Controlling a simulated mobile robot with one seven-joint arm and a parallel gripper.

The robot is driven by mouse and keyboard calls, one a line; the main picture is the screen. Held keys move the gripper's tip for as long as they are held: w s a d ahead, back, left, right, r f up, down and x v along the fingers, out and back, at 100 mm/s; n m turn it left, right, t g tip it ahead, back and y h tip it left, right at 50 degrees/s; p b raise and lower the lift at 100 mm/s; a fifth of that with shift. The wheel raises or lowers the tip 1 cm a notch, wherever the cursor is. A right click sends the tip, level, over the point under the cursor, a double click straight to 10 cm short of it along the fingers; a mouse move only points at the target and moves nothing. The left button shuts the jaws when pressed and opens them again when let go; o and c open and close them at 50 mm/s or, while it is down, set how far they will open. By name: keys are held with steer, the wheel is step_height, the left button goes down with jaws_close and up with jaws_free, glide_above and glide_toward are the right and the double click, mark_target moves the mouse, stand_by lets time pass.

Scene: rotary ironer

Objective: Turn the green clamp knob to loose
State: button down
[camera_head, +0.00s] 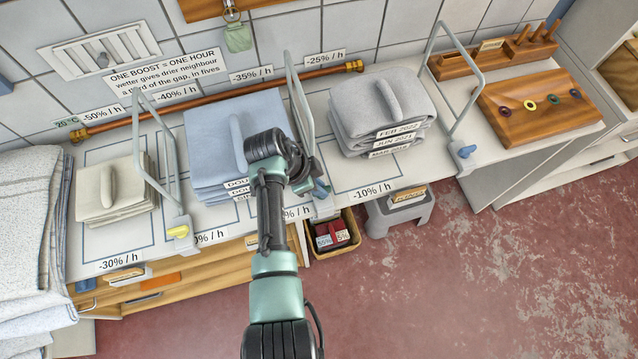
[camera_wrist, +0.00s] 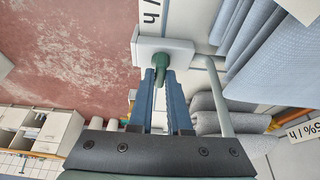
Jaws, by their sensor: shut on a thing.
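The green clamp knob (camera_wrist: 160,60) shows in the wrist view, sticking out from a white clamp block (camera_wrist: 178,47). My gripper (camera_wrist: 161,76) has its two blue fingers close together on either side of the knob's lower end, shut on it. In the head view my gripper (camera_head: 320,187) is at the counter's front edge, at the foot of the middle grey wire frame (camera_head: 300,105). My arm covers part of that spot, and I cannot make out the green knob there. Whether the knob is turned tight or loose cannot be told.
A yellow knob (camera_head: 178,232) and a blue knob (camera_head: 466,152) sit on the neighbouring clamps. Folded blue cloths (camera_head: 215,135) lie left of my gripper, grey cloths (camera_head: 375,115) right. A basket (camera_head: 345,247) and a step stool (camera_head: 400,212) stand below. The red floor is clear.

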steer(key=shift+s+n, duration=0.1)
steer(key=shift+n, duration=0.2)
steer(key=n+p, duration=0.1)
steer(key=n+t+p, duration=0.1)
steer(key=n, duration=0.1)
steer(key=shift+s+d+n+y, duration=0.1)
steer(key=shift+d+n+y, duration=0.05)
steer(key=shift+n+y, duration=0.15)
steer(key=n+t+y+p, duration=0.1)
steer(key=n, duration=0.4)
steer(key=shift+d+t+y+p, duration=0.15)
steer(key=shift+t+y+p, duration=0.25)
steer(key=n+y, duration=0.1)
steer(key=n, duration=0.3)
steer(key=shift+d+n+y+p, duration=0.1)
steer(key=shift+n+y+p, duration=0.2)
steer(key=shift+n+y, duration=0.8)
steer(key=shift+n, duration=1.2)
steer(key=c, duration=0.9)
jaws_free()
steer(key=shift+o, duration=0.2)
